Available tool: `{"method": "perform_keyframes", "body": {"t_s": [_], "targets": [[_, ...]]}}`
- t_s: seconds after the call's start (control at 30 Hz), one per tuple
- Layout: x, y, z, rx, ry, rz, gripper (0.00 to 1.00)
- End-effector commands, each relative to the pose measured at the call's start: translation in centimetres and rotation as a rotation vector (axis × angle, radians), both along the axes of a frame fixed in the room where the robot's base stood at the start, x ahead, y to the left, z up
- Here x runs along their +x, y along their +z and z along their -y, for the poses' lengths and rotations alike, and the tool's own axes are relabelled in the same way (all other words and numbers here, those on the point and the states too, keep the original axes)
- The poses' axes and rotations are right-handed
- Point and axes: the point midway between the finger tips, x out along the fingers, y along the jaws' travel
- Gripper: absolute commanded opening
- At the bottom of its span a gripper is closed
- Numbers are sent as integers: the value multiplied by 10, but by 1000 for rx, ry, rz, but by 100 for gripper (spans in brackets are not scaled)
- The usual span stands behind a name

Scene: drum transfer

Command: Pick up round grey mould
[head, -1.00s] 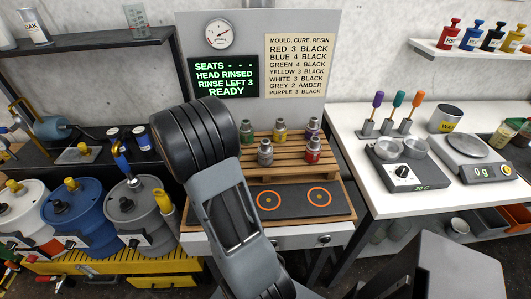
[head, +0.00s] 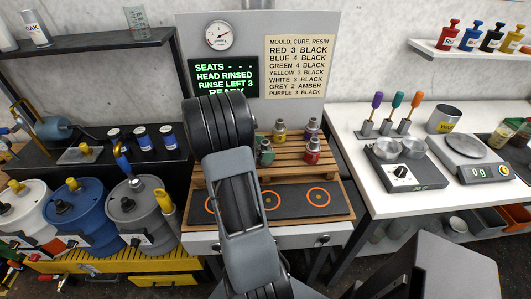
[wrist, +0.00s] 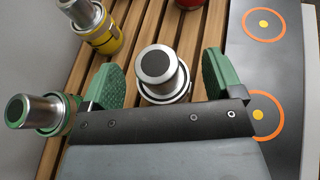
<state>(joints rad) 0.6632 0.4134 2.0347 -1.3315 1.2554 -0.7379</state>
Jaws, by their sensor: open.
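The round grey mould (wrist: 160,75), a metal cylinder with a dark round top and a grey base, stands on the wooden slatted rack (wrist: 152,28). In the wrist view it is between the two green finger pads of my gripper (wrist: 163,80). In the head view my arm and what looks like a green finger pad cover the grey mould's place.
A green mould (wrist: 45,113) stands just left of the left finger. A yellow mould (wrist: 98,28) is beyond it, and a red mould (head: 313,150) and purple mould (head: 312,128) stand to the right in the head view. A dark mat with orange rings (head: 292,198) lies in front.

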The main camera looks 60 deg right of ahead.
Motion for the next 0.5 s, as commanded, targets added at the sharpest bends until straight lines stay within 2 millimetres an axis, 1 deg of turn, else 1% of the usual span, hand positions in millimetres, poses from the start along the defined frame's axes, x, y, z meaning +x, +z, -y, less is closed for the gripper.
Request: {"method": "perform_keyframes", "body": {"t_s": [0.1,0.33,0.5], "targets": [[-3,-2,4,0,0,0,86],[-3,-3,5,0,1,0,86],[-3,-2,5,0,1,0,70]]}}
